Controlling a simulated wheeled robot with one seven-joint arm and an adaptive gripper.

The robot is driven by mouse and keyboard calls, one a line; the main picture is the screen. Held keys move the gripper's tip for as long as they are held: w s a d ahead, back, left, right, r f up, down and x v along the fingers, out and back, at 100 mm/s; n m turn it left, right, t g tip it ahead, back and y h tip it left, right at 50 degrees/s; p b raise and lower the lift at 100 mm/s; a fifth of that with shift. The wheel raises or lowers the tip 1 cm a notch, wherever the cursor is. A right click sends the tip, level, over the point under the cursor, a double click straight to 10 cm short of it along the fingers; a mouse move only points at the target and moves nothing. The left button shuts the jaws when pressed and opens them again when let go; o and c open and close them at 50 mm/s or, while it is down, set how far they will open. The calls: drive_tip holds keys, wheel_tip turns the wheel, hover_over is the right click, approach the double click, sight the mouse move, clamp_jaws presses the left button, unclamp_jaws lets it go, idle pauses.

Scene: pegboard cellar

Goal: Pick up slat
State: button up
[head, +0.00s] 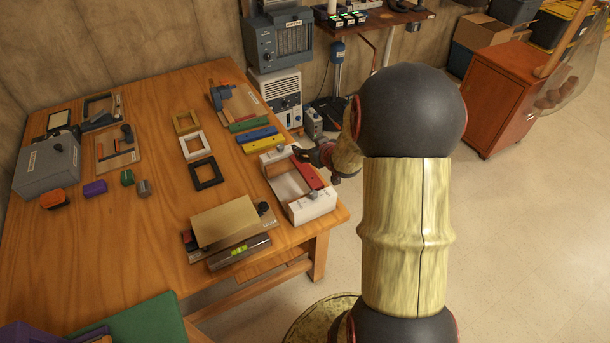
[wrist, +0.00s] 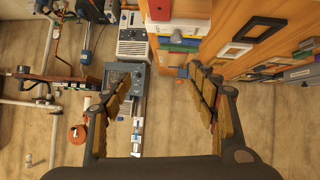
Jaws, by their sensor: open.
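Several coloured slats lie by the table's right edge: a green slat (head: 248,124), a blue slat (head: 257,134) and a yellow slat (head: 264,144). A red slat (head: 308,170) lies across a white open-framed fixture (head: 312,207). The task does not say which slat is meant. My gripper (wrist: 158,72) is open, with empty space between its fingers. In the wrist view the red slat (wrist: 158,10) is at the top edge, beyond the fingers.
The wooden table (head: 130,240) also holds frames, including a black frame (head: 206,174), a grey box (head: 46,167), several coloured knobs, and a tan block (head: 224,221) with a level (head: 238,252) before it. A red cabinet (head: 497,97) stands at right; open floor lies between.

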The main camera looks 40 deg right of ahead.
wheel_tip(320, 180, down, 7)
drive_tip(key=s+d+t, duration=0.1)
drive_tip(key=s+d, duration=0.1)
drive_tip(key=y+b, duration=0.1)
drive_tip(key=b, duration=0.2)
approach(306, 170)
drive_tip(key=shift+w+d+f, duration=0.15)
drive_tip(key=shift+w+f, duration=0.25)
drive_tip(key=shift+f, duration=0.15)
drive_tip(key=shift+r+b+x, duration=0.2)
drive_tip(key=shift+b+x, duration=1.15)
drive_tip(key=shift+x, duration=2.4)
drive_tip(key=shift+c, duration=1.3)
drive_tip(key=c, duration=1)
